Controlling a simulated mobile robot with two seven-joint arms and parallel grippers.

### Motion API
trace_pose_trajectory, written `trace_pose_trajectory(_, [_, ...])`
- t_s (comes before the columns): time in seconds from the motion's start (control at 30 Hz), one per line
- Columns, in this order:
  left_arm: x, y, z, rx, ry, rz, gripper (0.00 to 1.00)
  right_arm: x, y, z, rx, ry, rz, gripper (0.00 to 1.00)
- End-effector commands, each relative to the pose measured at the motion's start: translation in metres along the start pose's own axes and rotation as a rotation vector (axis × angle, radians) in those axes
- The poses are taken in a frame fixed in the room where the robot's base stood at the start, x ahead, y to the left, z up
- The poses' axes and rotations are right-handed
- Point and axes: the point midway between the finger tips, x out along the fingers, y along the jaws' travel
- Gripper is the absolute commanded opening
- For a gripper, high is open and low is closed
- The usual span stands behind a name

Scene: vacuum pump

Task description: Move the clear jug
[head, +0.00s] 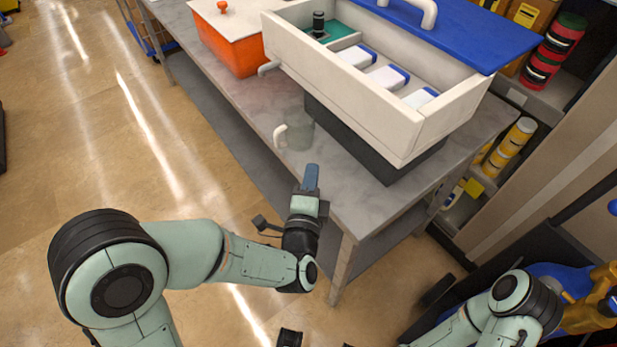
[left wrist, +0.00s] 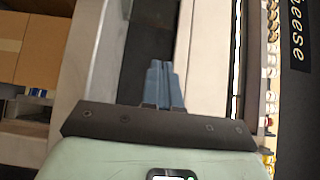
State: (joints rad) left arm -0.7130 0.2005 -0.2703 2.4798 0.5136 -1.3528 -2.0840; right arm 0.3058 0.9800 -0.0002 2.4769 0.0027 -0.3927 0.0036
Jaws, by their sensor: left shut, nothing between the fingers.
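The clear jug (head: 300,128) stands on the grey metal table near its front edge in the head view. It is see-through and faint, with a white handle (head: 280,135) on its left side. My left gripper (head: 311,178) has blue fingers and is just in front of the jug, a little to its right and apart from it in the picture. In the left wrist view the blue fingers (left wrist: 164,84) are together with nothing between them. I cannot make out the jug in that view. My right arm shows at lower right, but I do not see its gripper clearly.
A long white open box (head: 350,105) with white-and-blue packs stands on a dark base (head: 350,142) right behind the jug. An orange box (head: 228,45) with a white lid is at the back left. The table's front strip (head: 340,185) is bare. Shelves with yellow cans (head: 515,138) stand right.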

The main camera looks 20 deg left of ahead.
Motion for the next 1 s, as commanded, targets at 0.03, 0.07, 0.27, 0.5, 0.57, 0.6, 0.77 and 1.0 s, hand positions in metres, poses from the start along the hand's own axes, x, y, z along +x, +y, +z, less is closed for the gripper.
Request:
trace_pose_trajectory(0.03, [0.012, 0.003, 0.002, 0.001, -0.005, 0.000, 0.00, 0.003, 0.001, -0.001, 0.001, 0.002, 0.000, 0.43])
trace_pose_trajectory(0.07, [0.019, 0.004, 0.001, 0.001, -0.004, 0.000, 0.00, 0.004, 0.001, -0.001, 0.001, 0.002, 0.000, 0.43])
trace_pose_trajectory(0.27, [0.060, 0.004, 0.001, 0.001, -0.002, 0.001, 0.00, 0.005, 0.002, -0.002, 0.001, 0.004, 0.000, 0.43])
trace_pose_trajectory(0.5, [0.083, 0.004, 0.024, -0.001, -0.002, 0.002, 0.00, 0.006, 0.002, -0.003, 0.001, 0.007, -0.001, 0.43])
trace_pose_trajectory(0.57, [0.085, 0.004, 0.027, 0.000, -0.001, 0.002, 0.00, 0.006, 0.002, -0.003, 0.001, 0.007, -0.001, 0.43])
trace_pose_trajectory(0.6, [0.086, 0.004, 0.028, 0.000, -0.001, 0.002, 0.00, 0.006, 0.002, -0.003, 0.001, 0.007, -0.001, 0.43])
trace_pose_trajectory(0.77, [0.088, 0.004, 0.029, 0.000, 0.000, 0.003, 0.00, 0.006, 0.002, -0.003, 0.001, 0.008, -0.001, 0.43])
trace_pose_trajectory(1.0, [0.089, 0.004, 0.030, 0.000, -0.001, 0.003, 0.00, 0.006, 0.001, -0.003, 0.001, 0.008, -0.001, 0.43])
